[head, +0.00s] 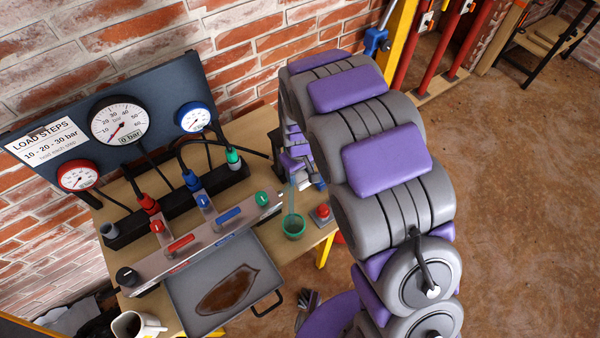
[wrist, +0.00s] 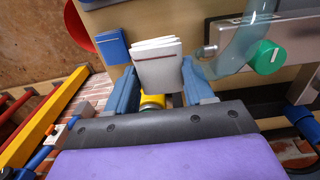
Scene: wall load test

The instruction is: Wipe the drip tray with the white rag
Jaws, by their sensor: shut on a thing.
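The grey drip tray (head: 222,257) lies on the wooden bench in the head view, with a dark brown puddle (head: 228,290) in its middle. In the wrist view, the blue fingers of my gripper (wrist: 160,80) are closed on the folded white rag (wrist: 158,62), which has a thin dark stripe. In the head view my own arm mostly hides the gripper and the rag. They are to the right of the tray, near the bench's right end. The tray does not clearly show in the wrist view.
A valve manifold (head: 205,240) with coloured handles runs behind the tray. A green-rimmed cup (head: 293,228) and a red button (head: 322,213) stand to the tray's right. A mug (head: 135,325) stands at the front left. A blue folded cloth-like square (wrist: 115,47) lies beside the rag.

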